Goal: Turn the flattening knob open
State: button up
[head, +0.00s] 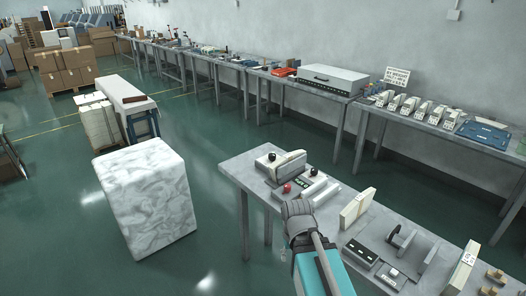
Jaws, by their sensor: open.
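A small machine (274,166) with a pale block and a black ball knob (272,157) stands at the far left end of the near table. Beside it are a red ball knob (287,188) and another black ball knob (313,172). I cannot tell which of these is the flattening knob or how far it is turned. My grey and teal arm reaches up from the bottom of the head view and covers part of the table edge just below the red knob. The jaws of my gripper do not show; my own arm may hide them.
The near table (236,170) also holds a pale upright block (357,207), a grey bracket device (402,238) and more fixtures at right. A white marbled block (146,196) stands on the floor at left. Green floor (216,235) between them is clear. A long table with equipment lines the wall.

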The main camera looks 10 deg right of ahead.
aim_at(272, 156)
jog(key=z, duration=0.1)
jog(key=i, duration=1.5)
jog(key=z, duration=0.8)
